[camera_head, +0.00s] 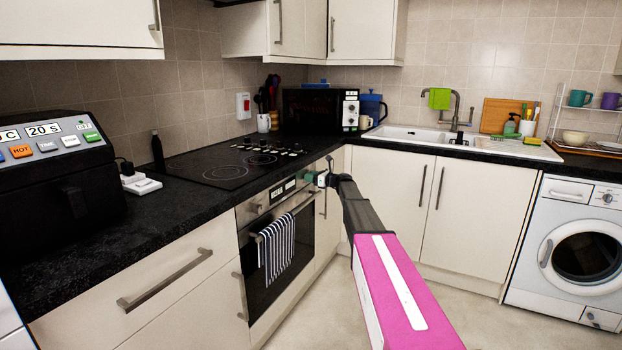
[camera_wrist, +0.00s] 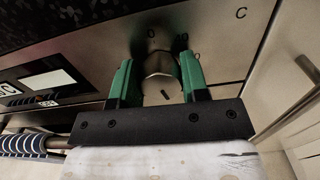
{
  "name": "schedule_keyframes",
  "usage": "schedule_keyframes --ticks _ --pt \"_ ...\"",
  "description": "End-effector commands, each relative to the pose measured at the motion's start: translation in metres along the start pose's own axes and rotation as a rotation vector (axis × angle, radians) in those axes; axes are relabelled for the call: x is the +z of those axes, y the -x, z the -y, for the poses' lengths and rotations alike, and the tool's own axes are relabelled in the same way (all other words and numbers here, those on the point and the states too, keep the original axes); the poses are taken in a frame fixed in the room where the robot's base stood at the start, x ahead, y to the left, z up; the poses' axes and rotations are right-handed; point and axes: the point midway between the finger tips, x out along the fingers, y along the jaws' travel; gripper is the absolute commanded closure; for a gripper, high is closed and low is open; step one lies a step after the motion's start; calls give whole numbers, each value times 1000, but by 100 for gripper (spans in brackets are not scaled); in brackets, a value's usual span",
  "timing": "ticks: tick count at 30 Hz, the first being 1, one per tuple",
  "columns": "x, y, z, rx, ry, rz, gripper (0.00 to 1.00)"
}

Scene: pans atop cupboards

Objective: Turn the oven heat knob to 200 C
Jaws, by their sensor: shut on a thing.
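The oven (camera_head: 262,240) is set under the black hob, with a dark glass door and a steel control strip. In the wrist view the oven heat knob (camera_wrist: 160,88) is a round metal knob on the steel panel, with a dark mark on its face. My gripper (camera_wrist: 158,82) has green fingers, one on each side of the knob, shut on it. In the head view my gripper (camera_head: 312,178) is at the right end of the control strip and hides the knob. A letter C is printed on the panel right of the knob. The knob's set temperature cannot be read.
A striped towel (camera_head: 276,248) hangs on the oven door handle, below and left of my gripper. The black hob (camera_head: 240,162) and worktop edge lie just above. White cupboards (camera_head: 395,195) stand to the right. The floor in front is clear.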

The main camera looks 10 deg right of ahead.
Motion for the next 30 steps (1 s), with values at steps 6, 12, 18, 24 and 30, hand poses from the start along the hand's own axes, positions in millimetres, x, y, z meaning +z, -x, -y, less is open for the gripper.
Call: schedule_keyframes --ticks 6,12,18,24,30 --pt "-1 1 1 -1 -204 -2 82" --pt "-2 1 2 -1 -394 -2 82" --pt "-2 1 2 -1 -579 -2 82" --pt "-3 1 2 -1 -741 -2 82" --pt "-3 1 3 -1 -861 -3 82"
